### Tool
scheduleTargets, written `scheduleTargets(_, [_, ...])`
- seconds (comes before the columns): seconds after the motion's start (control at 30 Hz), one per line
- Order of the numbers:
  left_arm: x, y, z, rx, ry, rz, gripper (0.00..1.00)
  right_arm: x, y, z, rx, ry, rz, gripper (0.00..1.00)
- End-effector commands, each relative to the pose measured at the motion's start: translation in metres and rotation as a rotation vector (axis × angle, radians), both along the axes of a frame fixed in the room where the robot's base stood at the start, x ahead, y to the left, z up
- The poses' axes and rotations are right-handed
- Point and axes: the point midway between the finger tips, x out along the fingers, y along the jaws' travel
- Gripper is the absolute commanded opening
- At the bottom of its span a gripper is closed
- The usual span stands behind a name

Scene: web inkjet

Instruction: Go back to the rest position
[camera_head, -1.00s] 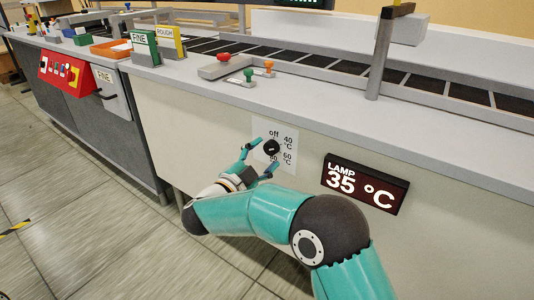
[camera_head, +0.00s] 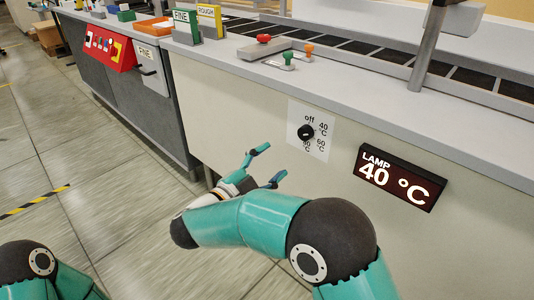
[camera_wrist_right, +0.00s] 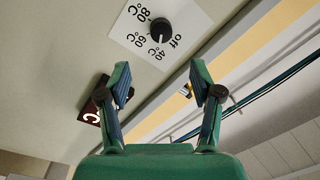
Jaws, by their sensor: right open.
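My right gripper (camera_head: 274,164) is open and empty, off the front panel of the counter. It stands to the lower left of the black dial knob (camera_head: 306,132) and apart from it. The knob sits on a white plate (camera_head: 325,147) marked off, 40, 60 and 80 °C. In the right wrist view the open fingers (camera_wrist_right: 160,85) point toward the panel, with the knob (camera_wrist_right: 160,30) beyond them. The dark lamp display (camera_head: 400,180) reads 40 °C. Part of my left arm shows at the lower left; its gripper is out of view.
On the counter stand a red button (camera_head: 264,39), a green knob (camera_head: 288,57), an orange knob (camera_head: 308,49) and FINE and ROUGH signs. A grey post (camera_head: 428,50) rises at the right. A red panel (camera_head: 108,48) is at the left. The tiled floor (camera_head: 100,180) is open.

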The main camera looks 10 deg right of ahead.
Motion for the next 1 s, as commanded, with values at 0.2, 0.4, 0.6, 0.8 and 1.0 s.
scheduleTargets(0.2, [0.000,0.000,0.000,0.000,0.000,0.000,0.00,0.007,-0.004,-0.008,-0.010,0.019,0.025,0.65])
scheduleTargets(0.4, [0.000,0.000,0.000,0.000,0.000,0.000,0.00,0.042,-0.022,-0.078,-0.068,0.186,0.238,0.65])
scheduleTargets(0.6, [0.000,0.000,0.000,0.000,0.000,0.000,0.00,0.036,-0.039,-0.221,-0.071,0.567,0.611,0.65])
scheduleTargets(0.8, [0.000,0.000,0.000,0.000,0.000,0.000,0.00,-0.053,-0.042,-0.342,0.041,0.959,0.946,0.65])
scheduleTargets(1.0, [0.000,0.000,0.000,0.000,0.000,0.000,0.00,-0.161,-0.037,-0.400,0.184,1.246,1.199,0.65])
